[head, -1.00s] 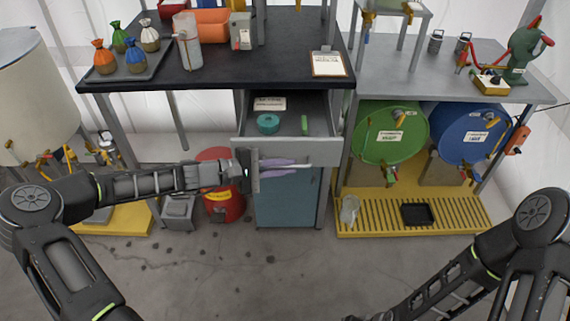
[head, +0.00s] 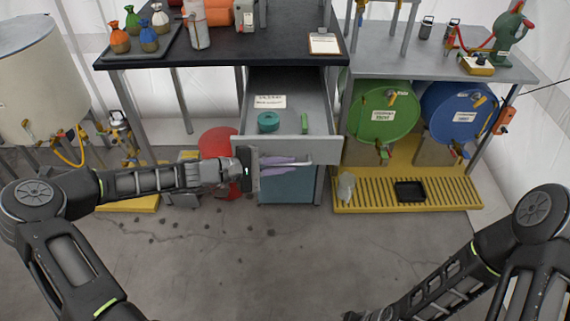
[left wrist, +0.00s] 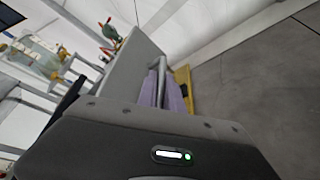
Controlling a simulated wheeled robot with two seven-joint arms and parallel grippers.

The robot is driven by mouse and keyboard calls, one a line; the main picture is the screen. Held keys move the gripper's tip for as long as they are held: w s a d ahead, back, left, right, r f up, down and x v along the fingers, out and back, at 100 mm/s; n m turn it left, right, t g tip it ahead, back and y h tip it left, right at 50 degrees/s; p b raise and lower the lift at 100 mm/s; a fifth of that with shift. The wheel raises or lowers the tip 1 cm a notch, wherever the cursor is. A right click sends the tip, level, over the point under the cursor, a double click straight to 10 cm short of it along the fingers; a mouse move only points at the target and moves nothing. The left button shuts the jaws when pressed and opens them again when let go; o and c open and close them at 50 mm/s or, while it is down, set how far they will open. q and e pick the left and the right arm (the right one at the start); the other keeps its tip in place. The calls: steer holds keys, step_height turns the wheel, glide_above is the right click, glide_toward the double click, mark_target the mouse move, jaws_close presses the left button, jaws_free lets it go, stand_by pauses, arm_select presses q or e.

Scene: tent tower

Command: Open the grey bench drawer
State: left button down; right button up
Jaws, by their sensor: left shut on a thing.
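The grey bench drawer (head: 285,150) stands open under the dark bench top in the head view. Inside it lie a teal ring-shaped roll (head: 268,121), a green item (head: 305,122) and a labelled card (head: 269,101). My left gripper (head: 300,162) is at the drawer's front, shut on the drawer's bar handle, which its purple fingers largely hide. In the left wrist view the purple fingers (left wrist: 160,92) close around the metal handle bar (left wrist: 162,75) beside the grey drawer front. My right gripper is not clearly seen; only my right arm shows at the lower right.
A blue-grey cabinet (head: 290,188) stands below the drawer, with a red drum (head: 216,143) to its left. Green (head: 384,115) and blue (head: 455,108) drums stand at right above a yellow grated platform (head: 420,190). The floor in front is clear.

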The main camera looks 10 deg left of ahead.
arm_select(q)
steer(key=c, duration=1.8)
jaws_free()
steer(key=shift+o, duration=0.2)
steer(key=shift+a, duration=0.1)
steer(key=v, duration=0.7)
steer(key=shift+s+a, duration=0.2)
steer(key=shift+s, duration=0.05)
steer(key=shift+a+r, duration=0.1)
